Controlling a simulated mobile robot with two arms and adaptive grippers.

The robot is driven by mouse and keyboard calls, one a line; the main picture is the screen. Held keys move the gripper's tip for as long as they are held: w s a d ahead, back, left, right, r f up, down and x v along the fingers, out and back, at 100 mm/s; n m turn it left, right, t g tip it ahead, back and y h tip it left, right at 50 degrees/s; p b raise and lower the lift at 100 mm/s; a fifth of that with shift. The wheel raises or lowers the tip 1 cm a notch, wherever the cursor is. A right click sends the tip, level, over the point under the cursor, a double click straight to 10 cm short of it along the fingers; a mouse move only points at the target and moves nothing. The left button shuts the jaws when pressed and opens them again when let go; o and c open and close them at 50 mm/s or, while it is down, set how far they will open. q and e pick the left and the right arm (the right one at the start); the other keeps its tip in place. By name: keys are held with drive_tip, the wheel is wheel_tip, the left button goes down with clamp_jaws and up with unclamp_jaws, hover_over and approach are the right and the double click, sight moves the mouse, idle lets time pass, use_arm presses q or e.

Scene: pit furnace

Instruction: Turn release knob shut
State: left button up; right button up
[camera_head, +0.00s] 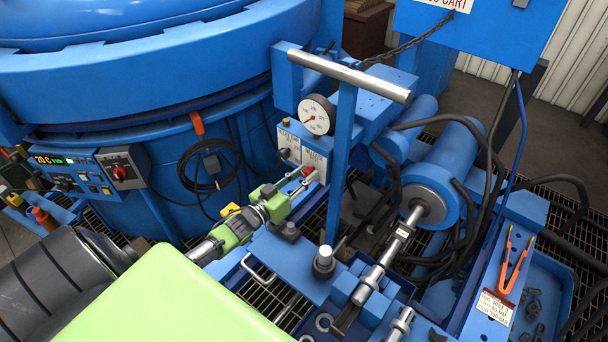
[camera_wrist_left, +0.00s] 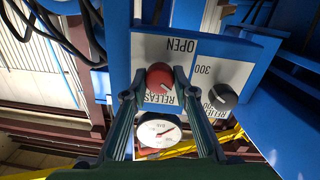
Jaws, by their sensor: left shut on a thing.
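The red release knob (camera_wrist_left: 160,75) sits on a white label panel (camera_wrist_left: 217,73) marked OPEN and RELEASE in the left wrist view. In the head view a small red part of the knob (camera_head: 307,171) shows at the gripper's tip. My left gripper (camera_head: 302,182) reaches the panel from the lower left. In the left wrist view its two dark fingers (camera_wrist_left: 156,86) lie on either side of the knob and are shut on it. The knob's pointer direction is hard to read. My right gripper is in neither view.
A black knob (camera_wrist_left: 223,96) sits beside the red one. A round gauge (camera_head: 316,115) stands above the panel. A blue T-shaped post (camera_head: 340,150) with a steel bar rises right of my gripper. Orange-handled pliers (camera_head: 514,262) lie at the right.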

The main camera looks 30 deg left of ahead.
use_arm(q)
drive_tip(key=m, duration=1)
drive_tip(key=shift+d+m+y, duration=0.15)
drive_tip(key=shift+m+y, duration=0.15)
idle(0.5)
drive_tip(key=o, duration=1.1)
drive_tip(key=shift+s, duration=0.1)
drive_tip(key=s, duration=0.8)
drive_tip(key=s+a, duration=0.1)
drive_tip(key=s, duration=0.2)
drive_tip(key=shift+s+r, duration=0.3)
drive_tip(key=shift+s, duration=0.1)
